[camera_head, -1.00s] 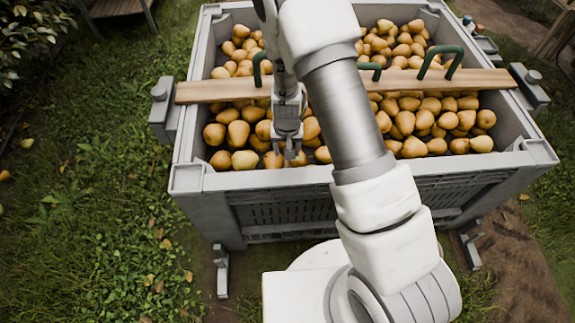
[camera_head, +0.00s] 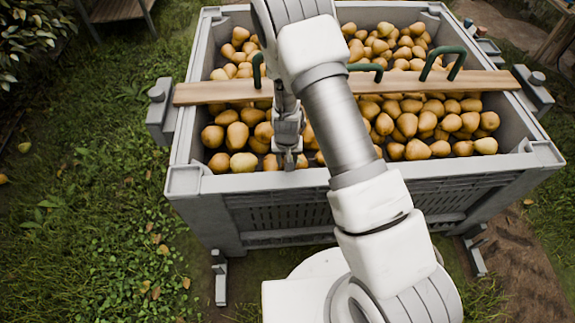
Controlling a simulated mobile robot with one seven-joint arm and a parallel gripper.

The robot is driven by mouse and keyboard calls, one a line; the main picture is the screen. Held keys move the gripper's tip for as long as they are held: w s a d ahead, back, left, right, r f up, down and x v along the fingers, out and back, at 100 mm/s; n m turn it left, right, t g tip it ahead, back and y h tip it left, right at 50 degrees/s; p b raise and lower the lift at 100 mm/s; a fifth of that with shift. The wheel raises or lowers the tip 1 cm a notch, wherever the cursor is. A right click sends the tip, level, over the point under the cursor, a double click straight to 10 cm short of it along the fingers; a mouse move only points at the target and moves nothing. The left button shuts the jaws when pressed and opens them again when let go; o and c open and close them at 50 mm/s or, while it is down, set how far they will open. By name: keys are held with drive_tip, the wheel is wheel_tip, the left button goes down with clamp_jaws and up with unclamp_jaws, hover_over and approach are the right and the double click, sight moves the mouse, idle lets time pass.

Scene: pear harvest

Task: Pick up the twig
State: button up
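My gripper (camera_head: 288,161) points down over the front left part of the grey crate (camera_head: 212,183), among the near pears and just inside the front wall. Its fingertips are small in this view, and I cannot tell whether they are open, shut or holding something. I cannot make out a twig; it may be hidden by my gripper or arm. Yellow-brown pears (camera_head: 237,135) fill the crate on both sides of a wooden plank.
The wooden plank (camera_head: 215,92) lies across the crate, behind my gripper. Green curved handles (camera_head: 443,62) stand on it. Grey brackets (camera_head: 160,110) sit at the crate's sides. My arm crosses the crate's middle and hides part of it. Grass (camera_head: 90,190) lies to the left.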

clamp_jaws()
drive_tip(key=shift+r, duration=0.1)
